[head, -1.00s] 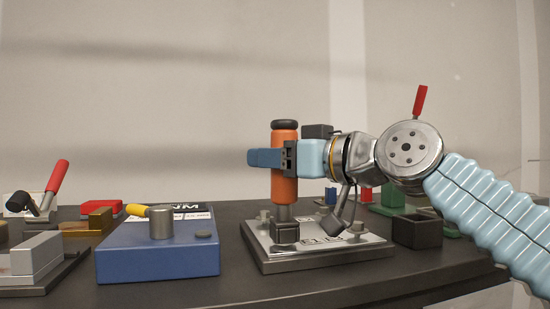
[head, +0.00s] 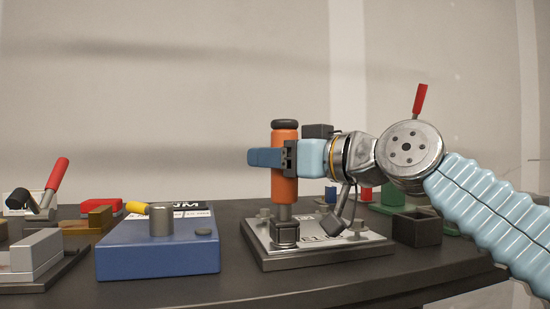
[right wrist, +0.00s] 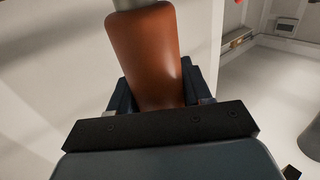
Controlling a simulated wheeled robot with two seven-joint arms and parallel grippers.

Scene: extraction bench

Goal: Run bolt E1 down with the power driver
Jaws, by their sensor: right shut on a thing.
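The power driver (head: 285,186) has an orange body with a dark cap on top and a grey shaft below. It stands upright over the front left part of a light plate (head: 325,255) on a dark base. My right gripper (head: 270,158) is shut around the orange body. In the right wrist view the orange body (right wrist: 147,55) sits between the fingers. Several bolt heads (head: 356,227) show on the plate. My left gripper is not in view.
A blue box (head: 158,250) with a grey post and yellow-tipped lever stands left of the plate. A dark open bin (head: 417,230) is close on the right. Grey and brass blocks and a red-handled lever (head: 57,174) are at the far left.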

